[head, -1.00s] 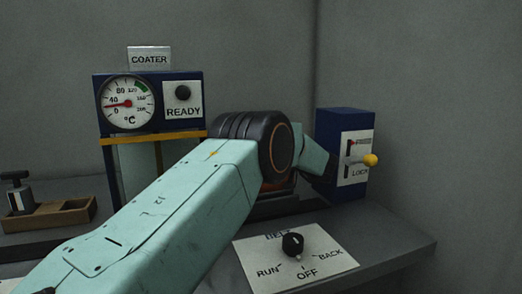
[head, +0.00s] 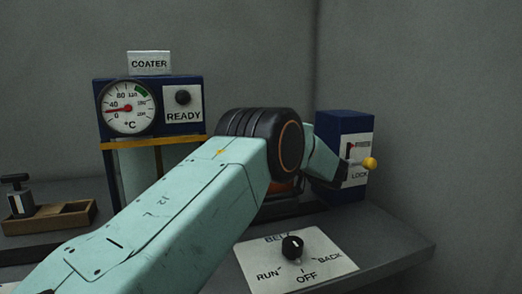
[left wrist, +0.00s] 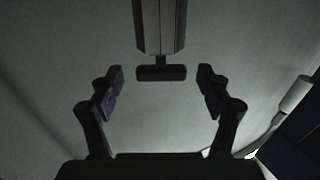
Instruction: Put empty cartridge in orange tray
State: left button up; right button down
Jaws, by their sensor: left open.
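In the left wrist view, my left gripper (left wrist: 161,82) is open, its two fingers apart. A grey body with a dark T-shaped handle (left wrist: 160,73) shows beyond the fingertips, between their lines. The handle appears to be apart from both fingers; I cannot tell whether this is the empty cartridge. In the head view my left arm covers its own gripper. A small orange patch (head: 284,185) shows under the wrist, mostly hidden; I cannot tell whether it is the orange tray. My right gripper is in no view.
The coater (head: 147,110) stands behind my arm. A blue box (head: 343,125) with a yellow-knobbed lever (head: 370,163) is right of my wrist. A belt knob (head: 292,245) is on the panel in front. A wooden tray (head: 75,214) with a T-handled piece (head: 19,202) lies left.

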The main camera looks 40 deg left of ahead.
pick_arm(q)
jog(key=d+p, duration=0.1)
jog(key=d, duration=0.8)
jog(key=shift+s+p, duration=0.4)
jog(key=shift+o, duration=0.4)
jog(key=o, duration=0.4)
